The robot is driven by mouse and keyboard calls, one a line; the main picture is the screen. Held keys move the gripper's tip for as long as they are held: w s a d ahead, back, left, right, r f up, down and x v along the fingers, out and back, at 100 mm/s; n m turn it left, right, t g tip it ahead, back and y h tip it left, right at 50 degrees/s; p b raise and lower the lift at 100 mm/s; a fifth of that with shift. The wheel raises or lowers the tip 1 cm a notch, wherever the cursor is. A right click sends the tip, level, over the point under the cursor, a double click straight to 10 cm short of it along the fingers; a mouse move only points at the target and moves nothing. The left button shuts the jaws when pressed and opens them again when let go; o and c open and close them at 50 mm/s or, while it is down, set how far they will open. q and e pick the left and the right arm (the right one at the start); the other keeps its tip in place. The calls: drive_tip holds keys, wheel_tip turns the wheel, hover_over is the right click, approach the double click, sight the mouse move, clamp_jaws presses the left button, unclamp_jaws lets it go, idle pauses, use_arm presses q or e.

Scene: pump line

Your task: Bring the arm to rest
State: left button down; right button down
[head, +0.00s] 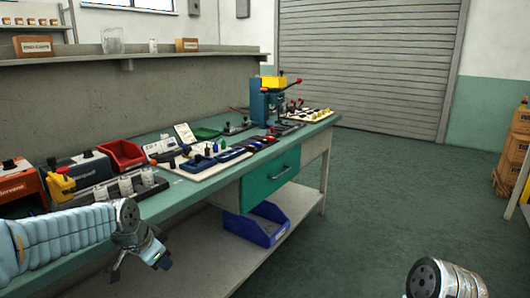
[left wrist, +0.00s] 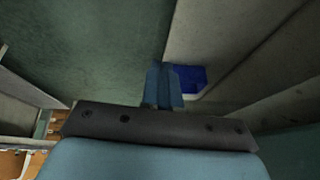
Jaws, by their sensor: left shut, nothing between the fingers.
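My left arm (head: 60,235) comes in from the left, in front of the workbench. Its gripper (head: 142,262) hangs beyond the bench's front edge, tilted downward, with nothing held. In the left wrist view the same gripper (left wrist: 163,86) shows its fingers shut together, empty. The green floor and part of a blue bin lie behind them. Of my right arm, only a rounded link (head: 440,281) shows at the lower right; its gripper is out of view.
The green workbench (head: 195,192) carries a red bin (head: 122,155), tools, small parts and a blue press (head: 266,103). A blue bin (head: 256,229) sits on the lower shelf (head: 205,262). Orange boxes (head: 514,155) stand at the right. The floor (head: 380,200) between is clear.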

use_arm(q)
drive_tip(key=s+d+f+n+g, duration=0.1)
drive_tip(key=d+f, duration=0.2)
drive_tip(key=f, duration=0.5)
drive_tip(key=s+d+f+n+g, duration=0.1)
drive_tip(key=d+f, duration=0.2)
drive_tip(key=f, duration=0.5)
drive_tip(key=s+d+f+n+g+h, duration=0.1)
drive_tip(key=s+d+f+n, duration=0.2)
drive_tip(key=s+f, duration=0.7)
drive_tip(key=s+d+f+n+g+h, duration=0.1)
drive_tip(key=s+d+f+n, duration=0.3)
drive_tip(key=s+f, duration=0.7)
drive_tip(key=shift+s+d+f, duration=0.15)
drive_tip(key=shift+s+d, duration=0.3)
drive_tip(key=shift+d, duration=0.3)
